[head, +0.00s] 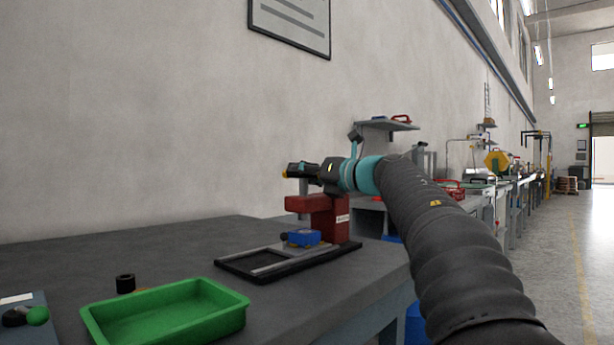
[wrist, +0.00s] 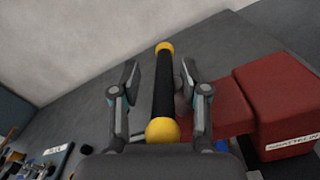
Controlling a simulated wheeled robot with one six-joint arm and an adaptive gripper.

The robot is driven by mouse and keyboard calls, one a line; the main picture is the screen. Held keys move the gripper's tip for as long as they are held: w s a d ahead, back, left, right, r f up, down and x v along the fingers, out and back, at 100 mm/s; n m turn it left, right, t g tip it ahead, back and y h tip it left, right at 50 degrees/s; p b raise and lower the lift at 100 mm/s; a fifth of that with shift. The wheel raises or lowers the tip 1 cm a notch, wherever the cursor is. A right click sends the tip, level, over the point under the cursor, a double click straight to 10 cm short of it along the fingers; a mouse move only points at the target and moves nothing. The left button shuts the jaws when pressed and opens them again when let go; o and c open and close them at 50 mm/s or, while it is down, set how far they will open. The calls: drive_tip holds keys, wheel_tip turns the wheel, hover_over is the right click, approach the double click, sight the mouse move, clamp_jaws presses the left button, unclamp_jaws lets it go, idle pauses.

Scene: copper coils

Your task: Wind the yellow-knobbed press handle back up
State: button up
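The press handle in the wrist view is a black bar (wrist: 163,90) with a yellow knob at each end, a near knob (wrist: 162,131) and a far knob (wrist: 164,47). My gripper (wrist: 160,82) is open, with one finger on each side of the bar and a visible gap on both sides. The red press (wrist: 268,105) lies to the right of the handle. In the head view the red press (head: 325,210) stands on the bench, with my gripper (head: 302,171) at its top; the gripper and wrist hide part of the handle.
A blue fixture (head: 302,238) sits on a black-framed base (head: 250,267) before the press. A green tray (head: 215,290) and a small black cylinder (head: 125,284) are on the grey bench (head: 120,255). A wall shelf (head: 388,125) is behind my arm.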

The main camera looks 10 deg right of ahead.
drive_tip(key=shift+d+f, duration=0.1)
idle(0.4)
drive_tip(key=shift+s+d, duration=0.15)
drive_tip(key=shift+d, duration=0.05)
drive_tip(key=v, duration=1.1)
drive_tip(key=shift+s+d, duration=0.15)
drive_tip(key=shift+s, duration=0.05)
